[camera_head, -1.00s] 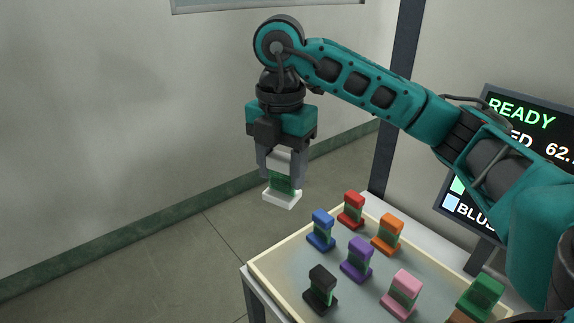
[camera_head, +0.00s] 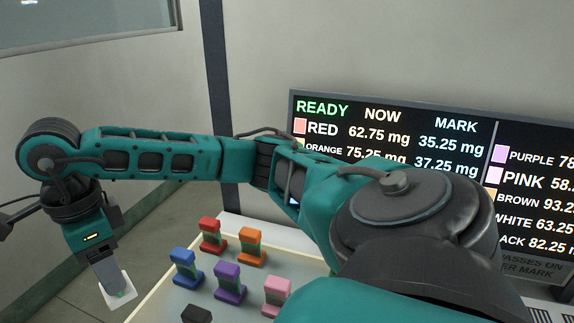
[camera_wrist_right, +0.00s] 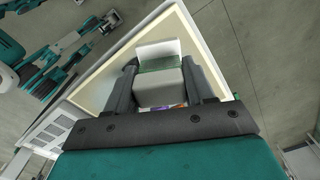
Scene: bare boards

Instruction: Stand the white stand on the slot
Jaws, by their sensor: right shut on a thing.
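I cannot make out the slot. My left gripper cannot be made out in these views.
The tray (camera_head: 157,300) holds a red stand (camera_head: 211,236), an orange stand (camera_head: 251,247), a blue stand (camera_head: 186,268), a purple stand (camera_head: 228,283), a pink stand (camera_head: 276,296) and a black one (camera_head: 196,314). A screen (camera_head: 400,110) reading READY is behind; my right arm covers part of the tray.

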